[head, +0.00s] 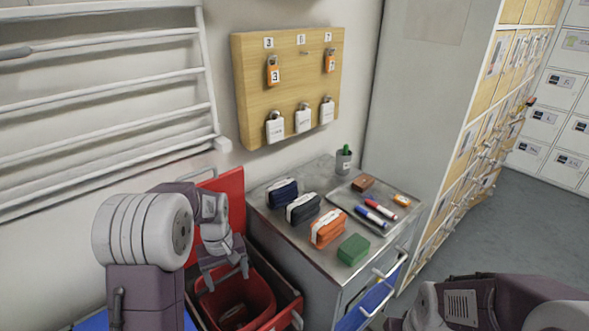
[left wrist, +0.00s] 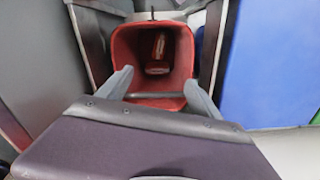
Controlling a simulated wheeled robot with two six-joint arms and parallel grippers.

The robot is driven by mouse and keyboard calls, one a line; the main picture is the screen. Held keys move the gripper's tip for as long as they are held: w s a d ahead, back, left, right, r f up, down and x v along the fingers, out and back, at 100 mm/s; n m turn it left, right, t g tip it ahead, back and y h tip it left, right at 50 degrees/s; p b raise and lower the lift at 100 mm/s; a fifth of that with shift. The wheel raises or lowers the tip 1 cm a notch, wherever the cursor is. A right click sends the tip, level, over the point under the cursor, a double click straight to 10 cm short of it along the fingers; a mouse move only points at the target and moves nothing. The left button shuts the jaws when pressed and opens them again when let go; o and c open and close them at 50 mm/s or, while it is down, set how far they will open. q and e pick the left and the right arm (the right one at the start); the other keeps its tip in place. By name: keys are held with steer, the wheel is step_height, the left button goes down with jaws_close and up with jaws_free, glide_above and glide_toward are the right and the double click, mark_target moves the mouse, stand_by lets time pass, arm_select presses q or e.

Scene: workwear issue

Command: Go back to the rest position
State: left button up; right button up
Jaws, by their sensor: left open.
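My left gripper (head: 226,281) is open and hangs fingers down over a red bin (head: 262,296) beside the metal cabinet. A dark red item with a white band (left wrist: 158,50) lies at the bottom of the bin, apart from the fingers. My right arm's links show at the lower right of the head view; its gripper is out of view.
The cabinet top (head: 270,215) holds two dark pouches, an orange pouch (head: 327,228), a green block (head: 353,249) and a tray with markers. A wooden board (head: 290,88) with padlocks hangs behind. A white rack (head: 110,100) is on the left wall. Open floor (head: 470,240) lies right.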

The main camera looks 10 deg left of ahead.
arm_select(q)
steer(key=s+d+r+m+p, duration=0.2)
steer(key=s+d+r+p, duration=0.3)
steer(key=r, duration=0.5)
steer(key=s+d+f+m+t+p, duration=0.1)
steer(key=s+d+f+m+p, duration=0.1)
steer(key=s+m, duration=0.2)
steer(key=s, duration=0.3)
steer(key=shift+s+d+f+m+p, duration=0.15)
steer(key=shift+s+f+m+p, duration=0.1)
steer(key=shift+f+m+p, duration=0.05)
steer(key=shift+s, duration=0.15)
